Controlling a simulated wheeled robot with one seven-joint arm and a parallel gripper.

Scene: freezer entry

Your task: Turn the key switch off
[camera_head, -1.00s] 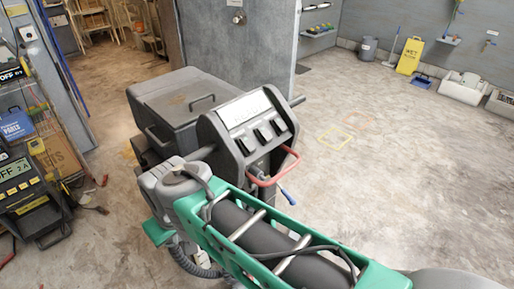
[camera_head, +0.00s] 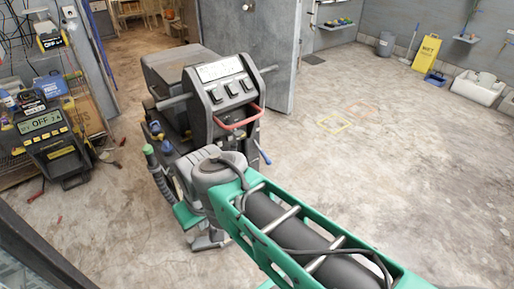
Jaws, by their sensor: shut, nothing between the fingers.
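A dark grey wheeled machine (camera_head: 168,72) stands at the centre left. Its tilted console (camera_head: 218,102) faces me, with a white label plate (camera_head: 219,70), three dark rocker-like controls (camera_head: 232,88) and a red loop handle (camera_head: 240,118). A blue-tipped lever (camera_head: 264,156) sticks out below on the right. I cannot make out which part is the key switch. My green and grey arm reaches from the lower right to just in front of the machine. It covers part of the machine's lower front.
At the left, a charger-like unit (camera_head: 52,145) shows OFF on its display, among boxes and tools. A grey wall (camera_head: 255,45) stands behind the machine. A yellow wet-floor sign (camera_head: 427,52) and a white basin (camera_head: 479,88) line the far right.

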